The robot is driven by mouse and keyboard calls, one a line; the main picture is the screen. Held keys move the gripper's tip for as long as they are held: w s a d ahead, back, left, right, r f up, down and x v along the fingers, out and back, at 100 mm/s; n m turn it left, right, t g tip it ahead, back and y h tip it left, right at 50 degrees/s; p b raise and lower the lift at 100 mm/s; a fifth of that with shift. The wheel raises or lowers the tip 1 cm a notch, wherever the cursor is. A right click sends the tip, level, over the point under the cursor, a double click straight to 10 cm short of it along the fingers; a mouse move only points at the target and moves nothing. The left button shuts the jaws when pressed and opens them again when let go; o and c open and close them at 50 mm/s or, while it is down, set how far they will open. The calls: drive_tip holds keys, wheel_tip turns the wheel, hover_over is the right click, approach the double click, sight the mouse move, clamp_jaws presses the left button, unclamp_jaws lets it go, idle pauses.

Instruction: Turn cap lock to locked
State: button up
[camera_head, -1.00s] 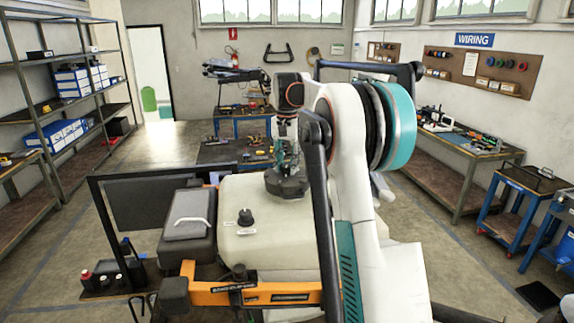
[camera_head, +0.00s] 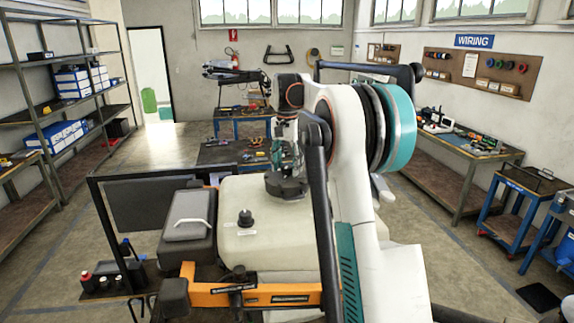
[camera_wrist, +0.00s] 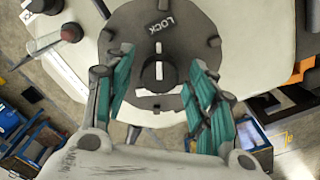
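The cap (camera_wrist: 192,30) is a dark grey round disc with notches in its rim and the word LOCK on it. It sits on top of a cream tank (camera_head: 265,240), and in the head view the cap (camera_head: 288,187) is partly behind my arm. A dark round knob (camera_wrist: 150,72) stands at its middle, with a white mark in line with a white mark on the disc. My gripper (camera_wrist: 160,60) is over the cap with its teal finger pads on either side of the knob. Gaps show between the pads and the knob. The gripper also shows small in the head view (camera_head: 286,160).
A smaller black knob (camera_head: 245,217) stands on the tank left of the cap. A dark grey box with a handle (camera_head: 188,228) and an orange frame bar (camera_head: 215,297) are beside the tank. A workbench (camera_head: 467,148) runs along the right wall.

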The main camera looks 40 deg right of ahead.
sight(287, 166)
wheel_tip(287, 166, up, 12)
idle(0.8)
idle(0.4)
